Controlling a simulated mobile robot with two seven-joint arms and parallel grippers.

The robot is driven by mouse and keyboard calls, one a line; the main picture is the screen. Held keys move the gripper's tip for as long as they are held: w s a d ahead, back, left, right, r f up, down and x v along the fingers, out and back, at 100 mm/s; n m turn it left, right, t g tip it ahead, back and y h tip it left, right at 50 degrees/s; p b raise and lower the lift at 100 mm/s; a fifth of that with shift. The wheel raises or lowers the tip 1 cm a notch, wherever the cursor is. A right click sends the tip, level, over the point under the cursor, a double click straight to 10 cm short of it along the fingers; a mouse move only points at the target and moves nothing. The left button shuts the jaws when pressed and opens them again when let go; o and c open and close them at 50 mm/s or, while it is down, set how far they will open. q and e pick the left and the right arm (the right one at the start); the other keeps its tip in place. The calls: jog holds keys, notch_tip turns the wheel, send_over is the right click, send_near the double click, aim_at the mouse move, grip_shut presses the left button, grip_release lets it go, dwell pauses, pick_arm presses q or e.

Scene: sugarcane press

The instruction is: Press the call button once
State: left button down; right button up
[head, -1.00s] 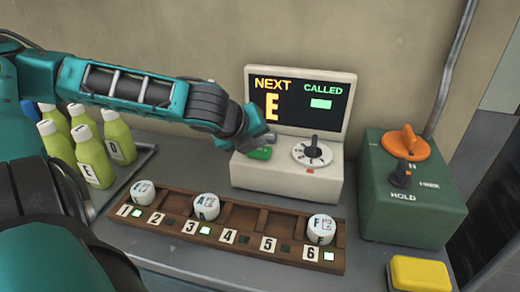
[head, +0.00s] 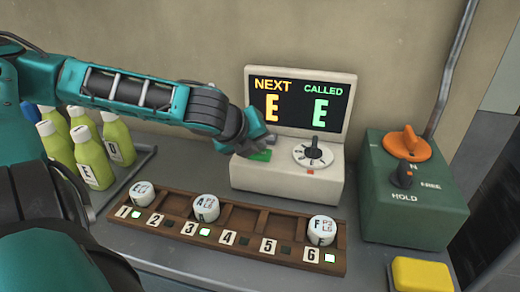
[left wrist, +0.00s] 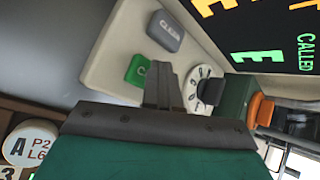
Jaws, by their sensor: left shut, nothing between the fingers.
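The cream call console (head: 285,181) stands against the wall. Its screen (head: 300,101) reads NEXT E in orange and CALLED E in green. The green call button (head: 261,155) is on the console's sloped top, left of the white dial (head: 313,154); it also shows in the left wrist view (left wrist: 138,70). My left gripper (head: 268,140) is shut and empty, its fingertips right at the green button. I cannot tell whether they touch it. In the left wrist view the shut fingers (left wrist: 162,85) lie between the green button and the dial. My right gripper is not in view.
A grey CLEAR button (left wrist: 165,30) is beside the green one. A wooden rack (head: 226,237) with numbered slots and several white-topped pieces lies in front. A green box (head: 410,205) with an orange knob stands right, a yellow block (head: 420,274) before it. Green bottles (head: 93,160) stand left.

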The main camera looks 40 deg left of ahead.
aim_at(257, 155)
pick_arm(q)
jog(key=shift+r+p, duration=0.8)
jog(key=shift+r, duration=0.1)
notch_tip(257, 155, up, 5)
jog(key=p, duration=0.4)
jog(key=shift+p, duration=0.4)
jog(key=shift+d, duration=0.1)
